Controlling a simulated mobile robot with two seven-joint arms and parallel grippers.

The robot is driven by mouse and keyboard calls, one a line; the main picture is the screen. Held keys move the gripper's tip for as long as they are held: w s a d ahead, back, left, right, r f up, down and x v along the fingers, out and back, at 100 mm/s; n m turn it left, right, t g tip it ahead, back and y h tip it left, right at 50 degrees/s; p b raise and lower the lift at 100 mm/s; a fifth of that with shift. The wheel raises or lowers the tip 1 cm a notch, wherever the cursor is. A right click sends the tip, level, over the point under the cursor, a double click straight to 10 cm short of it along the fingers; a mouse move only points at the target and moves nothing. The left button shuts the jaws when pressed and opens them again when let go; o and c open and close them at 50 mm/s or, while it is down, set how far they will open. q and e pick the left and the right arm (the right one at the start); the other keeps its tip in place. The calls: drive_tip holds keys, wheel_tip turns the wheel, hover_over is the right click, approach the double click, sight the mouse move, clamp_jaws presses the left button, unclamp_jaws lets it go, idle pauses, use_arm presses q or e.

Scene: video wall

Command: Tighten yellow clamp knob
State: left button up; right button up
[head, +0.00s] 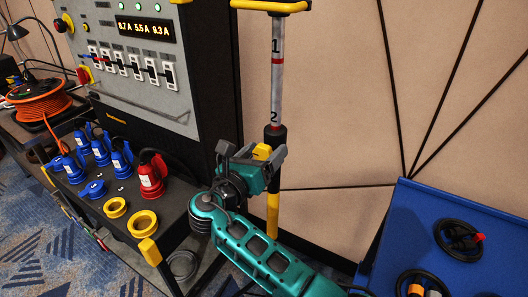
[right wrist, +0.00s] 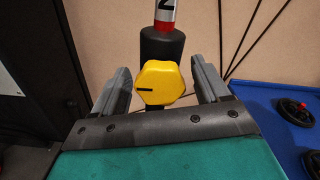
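The yellow clamp knob (right wrist: 160,83) sits on a dark collar (right wrist: 162,45) on an upright pole. It is six-sided with a short black mark pointing left. In the right wrist view it lies between the two grey fingers of my right gripper (right wrist: 160,84), with a gap on each side. In the head view the knob (head: 262,151) shows beside my right gripper (head: 250,155), partly hidden by it. The pole (head: 277,80) is white with red bands and the numbers 1 and 2, a yellow top handle and a yellow lower part. My left gripper is not in view.
A power panel (head: 150,75) with switches and a lit display stands left of the pole. Below it are blue and red plugs (head: 151,175) and yellow-ringed sockets. A blue surface (head: 405,235) with black handwheels (head: 458,238) is at the right. A beige wall is behind.

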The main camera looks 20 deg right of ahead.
drive_tip(key=c, duration=1)
drive_tip(key=shift+r+m, duration=0.15)
drive_tip(key=shift+m, duration=2.05)
drive_tip(key=shift+c, duration=0.2)
drive_tip(key=o, duration=1)
drive_tip(key=shift+o, duration=0.2)
